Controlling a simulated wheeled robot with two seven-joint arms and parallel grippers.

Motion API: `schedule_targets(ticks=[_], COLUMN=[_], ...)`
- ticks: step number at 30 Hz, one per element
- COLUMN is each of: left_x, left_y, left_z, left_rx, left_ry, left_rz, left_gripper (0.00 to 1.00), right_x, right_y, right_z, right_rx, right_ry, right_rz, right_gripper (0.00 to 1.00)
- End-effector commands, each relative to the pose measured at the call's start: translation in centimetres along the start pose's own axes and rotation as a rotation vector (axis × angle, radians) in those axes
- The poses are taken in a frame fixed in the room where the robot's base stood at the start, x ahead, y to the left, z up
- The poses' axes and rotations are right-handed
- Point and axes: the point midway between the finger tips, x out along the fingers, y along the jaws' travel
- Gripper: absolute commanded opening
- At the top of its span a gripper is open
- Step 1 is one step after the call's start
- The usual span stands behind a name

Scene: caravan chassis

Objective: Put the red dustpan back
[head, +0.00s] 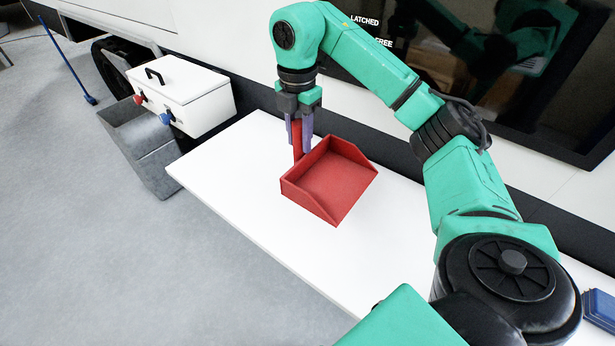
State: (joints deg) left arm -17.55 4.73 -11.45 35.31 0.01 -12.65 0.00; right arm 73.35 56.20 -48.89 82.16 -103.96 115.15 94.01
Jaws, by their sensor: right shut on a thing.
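The red dustpan (330,182) is over the white table in the middle of the head view, with its open tray facing up and its handle upright at the back left. My right gripper (301,135) points down and is shut on the dustpan's handle. I cannot tell whether the pan touches the table top or hangs just above it. My left gripper is not in view.
The white table (235,170) is otherwise mostly clear. A white box with a black handle (180,90) and a grey bin (140,140) stand at its left end. A dark panel (480,70) is behind my arm. A blue object (600,308) lies far right.

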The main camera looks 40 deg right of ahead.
Motion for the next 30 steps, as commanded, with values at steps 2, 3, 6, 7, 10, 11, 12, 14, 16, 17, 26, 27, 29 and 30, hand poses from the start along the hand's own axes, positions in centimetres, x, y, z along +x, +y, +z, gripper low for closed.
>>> schedule_targets(ticks=[2, 3, 6, 7, 10, 11, 12, 14, 16, 17, 26, 27, 29, 30], left_x=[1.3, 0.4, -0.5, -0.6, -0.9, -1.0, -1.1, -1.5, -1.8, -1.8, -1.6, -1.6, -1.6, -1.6], left_y=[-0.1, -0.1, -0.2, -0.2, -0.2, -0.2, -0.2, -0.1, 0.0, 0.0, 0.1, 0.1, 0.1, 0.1], left_z=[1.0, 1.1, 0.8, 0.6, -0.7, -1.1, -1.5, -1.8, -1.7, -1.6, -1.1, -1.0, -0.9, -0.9], left_rx=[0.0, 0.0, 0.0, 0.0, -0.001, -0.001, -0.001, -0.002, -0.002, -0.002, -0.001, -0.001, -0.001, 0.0], left_ry=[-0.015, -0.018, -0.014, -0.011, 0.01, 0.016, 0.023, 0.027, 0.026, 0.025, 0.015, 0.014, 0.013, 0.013], left_rz=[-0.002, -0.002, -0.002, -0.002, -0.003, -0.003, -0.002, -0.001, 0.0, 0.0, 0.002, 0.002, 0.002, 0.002], left_gripper=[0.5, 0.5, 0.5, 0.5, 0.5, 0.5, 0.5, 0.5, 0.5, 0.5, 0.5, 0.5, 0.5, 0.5], right_x=[3.5, 4.0, 6.8, 7.6, 9.2, 9.7, 10.4, 11.7, 13.0, 13.4, 14.0, 14.0, 14.0, 14.0], right_y=[-0.1, -0.1, -0.1, -0.1, 0.0, 0.0, -0.1, -0.1, -0.1, 0.0, 0.0, 0.0, 0.0, 0.0], right_z=[-0.1, 0.0, 0.0, 0.0, 0.0, 0.0, 0.0, 0.0, 0.0, 0.0, 0.0, 0.0, 0.0, 0.0], right_rx=[-0.001, 0.0, 0.0, 0.0, -0.001, -0.001, -0.001, -0.001, -0.001, -0.001, -0.001, -0.001, -0.001, -0.001], right_ry=[0.003, 0.0, 0.0, 0.0, -0.001, -0.001, 0.0, 0.001, 0.0, -0.001, -0.002, -0.002, -0.002, -0.001], right_rz=[-0.007, -0.007, -0.007, -0.006, -0.002, -0.002, -0.003, -0.004, -0.003, -0.002, 0.0, 0.0, 0.0, 0.0], right_gripper=[0.0, 0.0, 0.0, 0.0, 0.0, 0.0, 0.0, 0.0, 0.0, 0.0, 0.66, 0.66, 0.66, 0.66])
